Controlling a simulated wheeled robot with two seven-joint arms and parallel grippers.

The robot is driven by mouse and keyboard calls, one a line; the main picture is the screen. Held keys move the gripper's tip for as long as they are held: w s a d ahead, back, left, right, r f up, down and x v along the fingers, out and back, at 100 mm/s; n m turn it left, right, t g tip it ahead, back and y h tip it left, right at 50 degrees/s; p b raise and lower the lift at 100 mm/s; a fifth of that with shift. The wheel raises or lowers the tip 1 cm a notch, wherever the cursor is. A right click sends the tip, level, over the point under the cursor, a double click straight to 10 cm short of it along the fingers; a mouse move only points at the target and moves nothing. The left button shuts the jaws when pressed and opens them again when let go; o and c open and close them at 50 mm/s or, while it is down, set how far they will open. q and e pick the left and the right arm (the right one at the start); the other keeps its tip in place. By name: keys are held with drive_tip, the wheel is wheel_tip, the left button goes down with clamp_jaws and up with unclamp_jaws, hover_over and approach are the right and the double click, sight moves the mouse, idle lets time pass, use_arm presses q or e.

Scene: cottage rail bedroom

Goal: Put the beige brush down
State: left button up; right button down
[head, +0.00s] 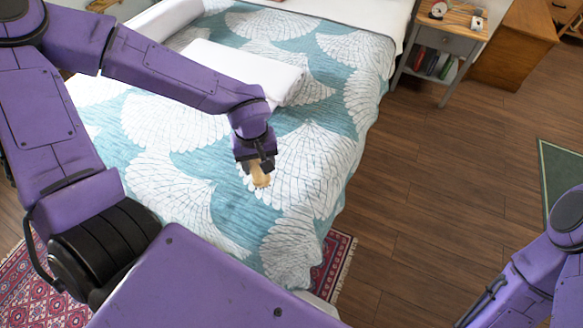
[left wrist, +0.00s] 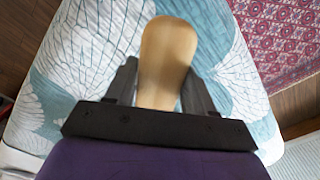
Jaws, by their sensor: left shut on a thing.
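The beige brush (head: 260,175) is in my left gripper (head: 257,163), over the teal and white bed cover (head: 230,205). In the left wrist view the brush (left wrist: 167,55) shows as a smooth, rounded tan piece between the two dark fingers of the left gripper (left wrist: 160,85), which are shut on it. Its bristles are hidden. I cannot tell whether the brush touches the cover or is held just above it. My right arm shows at the lower right of the head view, but its gripper is out of the picture.
White folded bedding (head: 243,70) lies on the bed behind the gripper. A grey bedside table (head: 447,42) with a small clock (head: 438,9) and books stands at the back right. Wooden floor (head: 440,190) is open right of the bed. A red patterned rug (head: 337,262) lies beneath the bed's near end.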

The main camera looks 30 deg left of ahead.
use_arm(q)
drive_tip(key=shift+s+f+n, duration=0.4)
drive_tip(key=shift+s+f, duration=0.05)
drive_tip(key=shift+s, duration=0.35)
drive_tip(key=shift+f, duration=0.25)
drive_tip(key=w+d+f, duration=0.2)
drive_tip(key=w+f, duration=0.2)
drive_tip(key=w, duration=0.5)
hover_over(293, 171)
wheel_tip(293, 171, down, 6)
drive_tip(key=shift+s+a+r, duration=0.1)
drive_tip(key=shift+s+r, duration=0.05)
drive_tip(key=shift+r, duration=0.1)
wheel_tip(293, 171, down, 3)
drive_tip(key=shift+r, duration=0.2)
drive_tip(key=shift+f, duration=0.35)
drive_tip(key=shift+n, duration=0.3)
drive_tip(key=shift+f, duration=0.2)
drive_tip(key=o, duration=0.9)
